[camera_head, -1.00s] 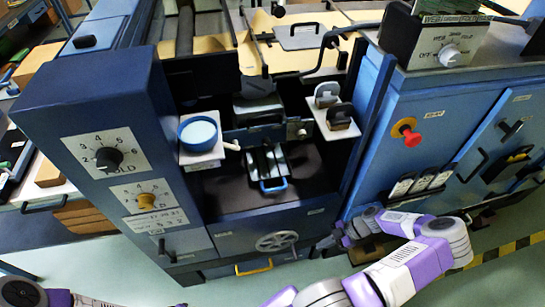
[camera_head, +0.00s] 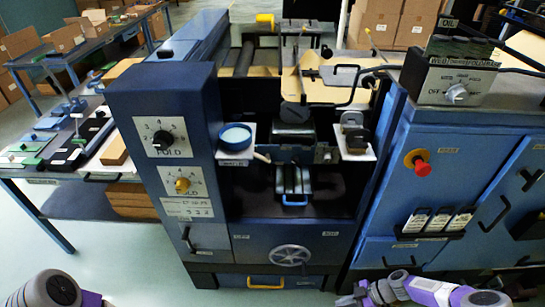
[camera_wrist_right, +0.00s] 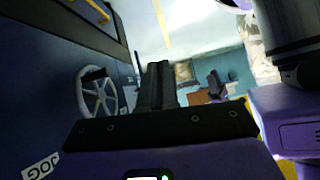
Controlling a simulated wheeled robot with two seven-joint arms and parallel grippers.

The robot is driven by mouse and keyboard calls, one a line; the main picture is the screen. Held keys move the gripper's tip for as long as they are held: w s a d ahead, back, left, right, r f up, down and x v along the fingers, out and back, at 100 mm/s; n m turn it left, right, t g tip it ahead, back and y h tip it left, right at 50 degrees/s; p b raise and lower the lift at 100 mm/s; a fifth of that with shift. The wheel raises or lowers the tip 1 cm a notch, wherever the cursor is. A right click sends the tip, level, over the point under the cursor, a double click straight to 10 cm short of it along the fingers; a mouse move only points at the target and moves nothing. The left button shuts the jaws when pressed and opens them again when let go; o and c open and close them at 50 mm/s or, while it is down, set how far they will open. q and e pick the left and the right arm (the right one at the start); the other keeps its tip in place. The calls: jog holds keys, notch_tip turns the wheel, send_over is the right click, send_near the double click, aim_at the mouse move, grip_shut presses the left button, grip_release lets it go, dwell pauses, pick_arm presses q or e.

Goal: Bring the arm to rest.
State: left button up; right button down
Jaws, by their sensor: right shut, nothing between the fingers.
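My right arm (camera_head: 410,289), purple and grey, lies low at the bottom right of the head view, in front of the blue machine. My right gripper (camera_wrist_right: 157,70) shows in the wrist view with its dark fingers together and nothing between them. It points past the machine's front, and the grey handwheel (camera_wrist_right: 97,97) is to its left, apart from it. Only a piece of my left arm (camera_head: 55,290) shows at the bottom left corner of the head view; its gripper is out of the picture.
The blue machine (camera_head: 165,95) fills the middle, with its handwheel (camera_head: 290,255) and yellow drawer handle (camera_head: 265,284) low on the front. A red button (camera_head: 422,168) is on the right cabinet. A side table (camera_head: 60,195) stands left. Pale floor (camera_head: 120,260) is open at lower left.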

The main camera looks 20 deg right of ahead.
jog(key=w+a+r+m+g+p, duration=0.1)
jog(key=w+a+m+g+p, duration=0.35)
jog(key=a, duration=1.05)
pick_arm(q)
jog(key=r, duration=0.4)
jog(key=shift+w+b, duration=0.25)
jog(key=shift+b, duration=0.05)
pick_arm(e)
jog(key=s+a+r+m+h, duration=0.1)
jog(key=a+r+m+h, duration=0.1)
jog(key=a+m, duration=0.3)
jog(key=s+a+r+m+t+h, duration=0.1)
jog(key=a+r+m+h, duration=0.2)
jog(key=a+m, duration=0.2)
jog(key=shift+a+m+h, duration=0.3)
jog(key=shift+a+m, duration=0.05)
jog(key=shift+a, duration=0.6)
